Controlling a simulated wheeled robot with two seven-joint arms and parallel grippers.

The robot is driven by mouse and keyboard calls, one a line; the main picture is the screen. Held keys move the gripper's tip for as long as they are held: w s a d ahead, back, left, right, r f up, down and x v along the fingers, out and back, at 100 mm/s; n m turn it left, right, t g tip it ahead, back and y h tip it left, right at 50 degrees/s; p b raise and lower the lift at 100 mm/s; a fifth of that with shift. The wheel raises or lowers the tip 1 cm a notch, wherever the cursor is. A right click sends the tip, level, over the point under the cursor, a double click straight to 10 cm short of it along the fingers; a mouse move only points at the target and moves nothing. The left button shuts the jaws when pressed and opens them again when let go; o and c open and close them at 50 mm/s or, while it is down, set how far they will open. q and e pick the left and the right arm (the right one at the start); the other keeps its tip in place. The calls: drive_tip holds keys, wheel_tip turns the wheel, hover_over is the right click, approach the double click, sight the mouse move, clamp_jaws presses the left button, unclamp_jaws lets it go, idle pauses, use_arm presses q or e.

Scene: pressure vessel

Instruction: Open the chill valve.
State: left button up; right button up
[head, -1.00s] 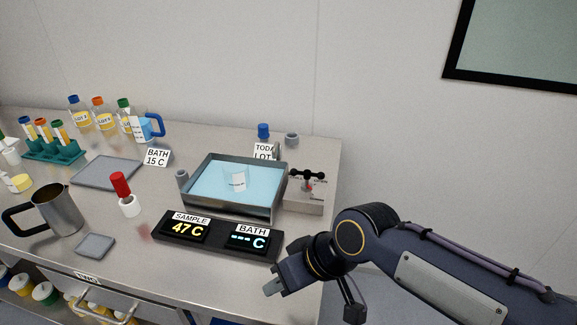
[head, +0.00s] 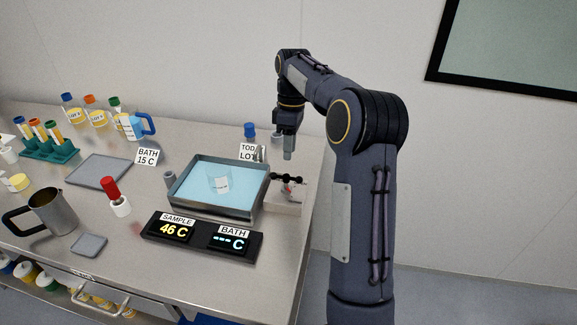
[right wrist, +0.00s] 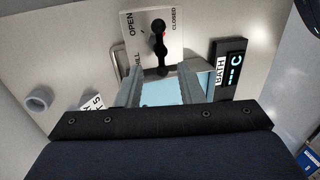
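The chill valve (head: 287,197) is a pale box with a black bar handle at the right side of the bath. In the right wrist view its plate (right wrist: 133,45) carries the words OPEN at left and CLOSED at right, with the black handle (right wrist: 159,45) between them. My right gripper (head: 289,155) points down above the table, behind the valve in the head view. In the right wrist view its two fingers (right wrist: 160,78) are apart with nothing between them, short of the handle. My left gripper is not in view.
The display (head: 202,237) reads sample 46 C and bath dashes. A blue-capped bottle (head: 249,130) and a grey cup (head: 277,138) stand near the gripper. The table's right edge is close to the valve.

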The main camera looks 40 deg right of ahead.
sight(286, 181)
drive_tip(key=f, duration=0.4)
drive_tip(key=s+a+f, duration=0.1)
drive_tip(key=f, duration=0.2)
clamp_jaws()
